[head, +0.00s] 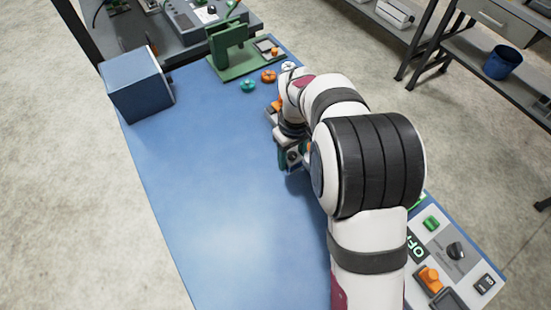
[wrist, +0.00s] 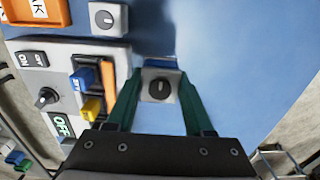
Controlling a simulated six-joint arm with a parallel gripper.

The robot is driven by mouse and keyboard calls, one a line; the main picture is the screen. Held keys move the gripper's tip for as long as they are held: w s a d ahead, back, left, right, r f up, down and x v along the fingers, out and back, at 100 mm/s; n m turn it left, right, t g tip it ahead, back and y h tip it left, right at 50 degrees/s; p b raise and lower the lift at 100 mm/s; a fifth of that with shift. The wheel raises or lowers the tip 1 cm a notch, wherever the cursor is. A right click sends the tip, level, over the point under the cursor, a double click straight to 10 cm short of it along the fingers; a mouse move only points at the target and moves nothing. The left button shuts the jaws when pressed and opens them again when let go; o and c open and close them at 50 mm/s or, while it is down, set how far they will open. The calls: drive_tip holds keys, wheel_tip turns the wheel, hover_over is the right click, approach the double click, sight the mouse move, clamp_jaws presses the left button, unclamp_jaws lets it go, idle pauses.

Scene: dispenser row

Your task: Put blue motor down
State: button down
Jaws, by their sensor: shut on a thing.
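My gripper (head: 291,160) is over the right part of the blue table, partly hidden by my arm in the head view. In the wrist view, the two green fingers of my gripper (wrist: 160,102) are shut on the blue motor (wrist: 160,87). The motor shows a grey face with a round black knob and a blue strip along its far side. In the head view little of it shows between the fingers. A shadow lies on the table close by. I cannot tell whether the motor touches the table.
The blue table (head: 215,200) is clear to the left of my gripper. A blue box (head: 138,85) stands at its far left corner. A green stand (head: 230,55) and small teal (head: 248,85) and orange (head: 268,76) knobs are at the back. A control panel (wrist: 60,75) lies beside my gripper.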

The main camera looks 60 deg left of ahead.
drive_tip(key=w+d+r+m, duration=0.25)
drive_tip(key=w+d, duration=0.25)
drive_tip(key=d, duration=0.5)
drive_tip(key=w+d+r+m, duration=0.25)
drive_tip(key=w+d, duration=0.25)
drive_tip(key=d, duration=0.6)
drive_tip(key=w+d+r+m, duration=0.25)
drive_tip(key=w+d, duration=0.25)
drive_tip(key=d, duration=0.5)
drive_tip(key=s+d+r+m, duration=0.1)
drive_tip(key=s+d+m, duration=0.45)
drive_tip(key=d, duration=0.65)
drive_tip(key=s+d+m, duration=0.5)
drive_tip(key=s+d, duration=0.1)
drive_tip(key=d, duration=0.5)
drive_tip(key=w+a+f, duration=0.4)
drive_tip(key=a, duration=0.1)
drive_tip(key=w+a+f, duration=0.2)
drive_tip(key=a, duration=0.1)
drive_tip(key=shift+w+a+f, duration=0.15)
drive_tip(key=shift+w+f, duration=0.15)
drive_tip(key=shift+f, duration=0.1)
wheel_tip(320, 180, down, 3)
drive_tip(key=shift+f, duration=0.1)
drive_tip(key=shift+w+f, duration=0.1)
drive_tip(key=shift+f, duration=0.25)
